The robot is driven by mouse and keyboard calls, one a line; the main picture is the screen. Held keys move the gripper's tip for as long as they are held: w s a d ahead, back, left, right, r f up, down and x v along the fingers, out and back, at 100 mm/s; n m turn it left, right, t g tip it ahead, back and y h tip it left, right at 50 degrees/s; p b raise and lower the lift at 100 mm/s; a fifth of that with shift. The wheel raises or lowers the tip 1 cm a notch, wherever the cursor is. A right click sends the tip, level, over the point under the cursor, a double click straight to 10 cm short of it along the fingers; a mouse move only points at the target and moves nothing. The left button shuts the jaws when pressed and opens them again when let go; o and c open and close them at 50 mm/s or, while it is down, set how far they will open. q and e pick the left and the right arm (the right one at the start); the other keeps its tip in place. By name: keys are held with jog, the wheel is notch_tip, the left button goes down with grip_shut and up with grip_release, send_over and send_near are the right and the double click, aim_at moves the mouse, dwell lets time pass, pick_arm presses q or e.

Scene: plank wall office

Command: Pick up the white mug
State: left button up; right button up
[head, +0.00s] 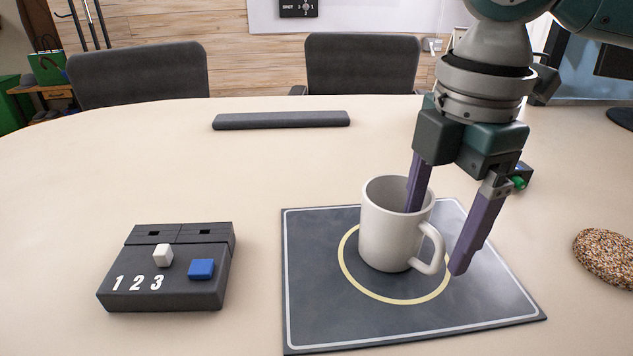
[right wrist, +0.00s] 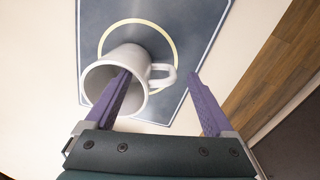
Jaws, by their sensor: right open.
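The white mug (head: 387,238) stands upright on a dark mat (head: 320,325), inside its yellow ring, with the handle toward the right. My right gripper (head: 436,240) is open and comes down from above. One purple finger reaches into the mug's mouth and the other is outside, to the right near the handle. The right wrist view also shows the mug (right wrist: 150,62) with the open right gripper (right wrist: 165,75), one finger over the mouth and one beyond the handle. The tip of the inner finger is hidden by the mug wall in the head view. My left gripper is not in view.
A black box (head: 175,290) with a white switch, a blue button and "1 2 3" sits to the left. A dark grey bar (head: 282,120) lies at the back. A speckled round thing (head: 607,262) lies at the right.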

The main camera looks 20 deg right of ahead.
notch_tip(320, 180, down, 5)
jog(key=shift+a+b, duration=0.1)
jog(key=shift+b, duration=0.8)
jog(key=shift+c, duration=0.3)
jog(key=shift+r, duration=0.1)
grip_shut()
